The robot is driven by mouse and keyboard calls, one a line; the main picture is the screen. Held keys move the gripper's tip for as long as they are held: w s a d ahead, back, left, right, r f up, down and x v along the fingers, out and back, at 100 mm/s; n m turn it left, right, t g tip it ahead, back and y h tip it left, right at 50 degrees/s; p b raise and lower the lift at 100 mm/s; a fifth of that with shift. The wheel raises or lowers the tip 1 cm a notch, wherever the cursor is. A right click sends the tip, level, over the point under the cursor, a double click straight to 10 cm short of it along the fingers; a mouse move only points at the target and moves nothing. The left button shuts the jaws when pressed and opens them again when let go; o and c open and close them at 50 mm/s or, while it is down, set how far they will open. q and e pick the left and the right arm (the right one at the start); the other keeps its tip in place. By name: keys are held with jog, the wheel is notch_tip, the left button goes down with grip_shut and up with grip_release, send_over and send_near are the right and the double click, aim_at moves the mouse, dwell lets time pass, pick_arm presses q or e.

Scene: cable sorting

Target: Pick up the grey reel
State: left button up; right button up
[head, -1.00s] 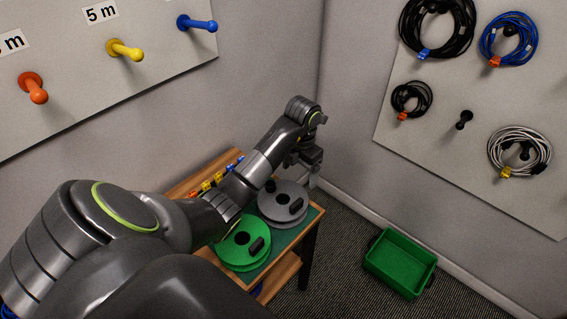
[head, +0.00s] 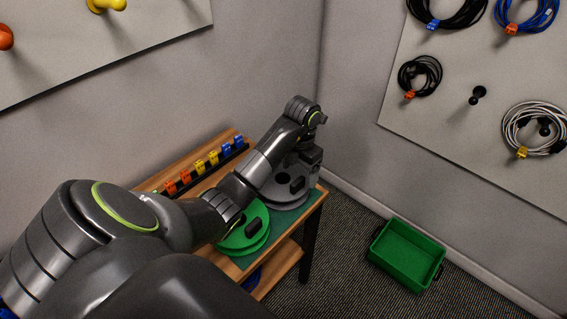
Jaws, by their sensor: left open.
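The grey reel (head: 283,196) lies flat on the green mat (head: 312,203) at the right end of the wooden table. My forearm and wrist cover part of it. My left gripper (head: 306,168) is at the reel's far right side, close over its edge. It is open, though its fingertips are hard to make out against the dark grey. I cannot tell whether it touches the reel. My right gripper is not in view.
A green reel (head: 245,236) lies beside the grey one, partly under my arm. A rack of coloured clips (head: 208,166) runs along the table's back edge. A green bin (head: 405,257) stands on the floor to the right.

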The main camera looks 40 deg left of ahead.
aim_at(296, 180)
pick_arm(q)
jog(key=shift+s+a+f+b, duration=0.1)
jog(key=shift+f+b, duration=0.5)
jog(key=shift+f, duration=0.15)
jog(key=shift+s+a+f+b, duration=0.1)
jog(key=shift+f+b, duration=0.2)
jog(key=shift+f, duration=0.3)
jog(key=shift+s+a+f+b, duration=0.1)
jog(key=shift+f+b, duration=0.15)
jog(key=shift+f, duration=0.3)
jog(key=shift+w+f+p, duration=0.1)
jog(key=shift+f+p, duration=0.35)
jog(key=shift+f, duration=0.3)
jog(key=c, duration=1.6)
jog(key=shift+o, duration=0.2)
jog(key=shift+r, duration=0.1)
